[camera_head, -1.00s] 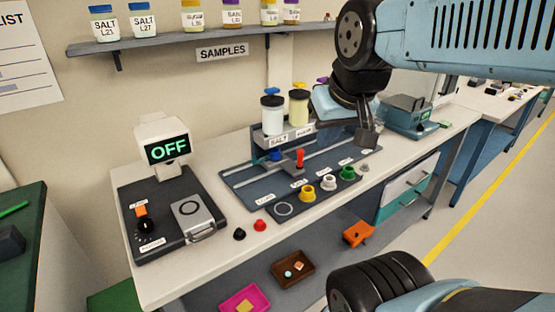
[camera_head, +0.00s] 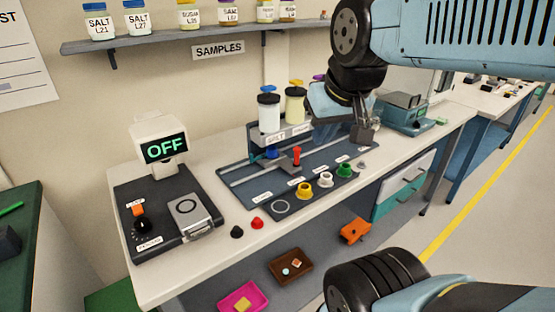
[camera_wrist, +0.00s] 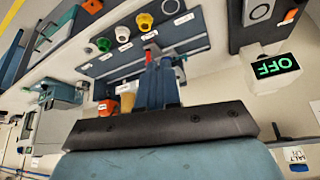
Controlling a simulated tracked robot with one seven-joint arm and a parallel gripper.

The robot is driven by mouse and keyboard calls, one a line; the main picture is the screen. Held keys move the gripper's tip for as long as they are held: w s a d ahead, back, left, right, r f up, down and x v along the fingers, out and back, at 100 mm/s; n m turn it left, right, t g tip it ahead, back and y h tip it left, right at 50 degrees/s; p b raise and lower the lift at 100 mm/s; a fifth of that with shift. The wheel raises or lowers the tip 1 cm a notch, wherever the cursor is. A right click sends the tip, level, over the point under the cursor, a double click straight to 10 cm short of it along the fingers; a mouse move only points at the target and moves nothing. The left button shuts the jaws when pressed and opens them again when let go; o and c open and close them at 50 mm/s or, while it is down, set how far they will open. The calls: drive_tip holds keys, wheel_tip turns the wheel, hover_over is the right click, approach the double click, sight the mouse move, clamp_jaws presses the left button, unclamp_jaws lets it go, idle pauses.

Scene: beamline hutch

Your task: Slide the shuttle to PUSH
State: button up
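The shuttle, with a red upright handle (camera_head: 297,156), sits on a rail of the dark blue-grey plate (camera_head: 240,192) on the bench. Its handle also shows in the wrist view (camera_wrist: 149,55), just beyond the fingertips. The plate bears several small white labels; I cannot read PUSH on any of them. My gripper (camera_head: 368,132) hangs over the plate's right end, to the right of the shuttle and apart from it. In the wrist view its blue fingers (camera_wrist: 160,68) lie close together with nothing visible between them.
Yellow (camera_head: 304,189), white and green ring knobs line the plate's front. A box with an OFF display (camera_head: 165,150) stands left. A blue-grey device (camera_head: 402,113) stands right.

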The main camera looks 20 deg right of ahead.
drive_tip(key=shift+o, duration=0.6)
drive_tip(key=shift+w, duration=0.15)
drive_tip(key=o, duration=0.6)
drive_tip(key=w+m, duration=0.4)
drive_tip(key=w+f+m+y, duration=0.1)
drive_tip(key=w+m, duration=0.1)
drive_tip(key=shift+d+m+g, duration=0.3)
drive_tip(key=shift+d+g, duration=0.1)
drive_tip(key=m+g+y, duration=0.1)
drive_tip(key=m+y, duration=0.1)
drive_tip(key=m, duration=1.9)
approach(298, 150)
drive_tip(key=x, duration=1.3)
drive_tip(key=shift+w+d+f, duration=0.3)
drive_tip(key=shift+w+f, duration=0.05)
drive_tip(key=shift+w, duration=0.05)
drive_tip(key=shift+c, duration=0.2)
clamp_jaws()
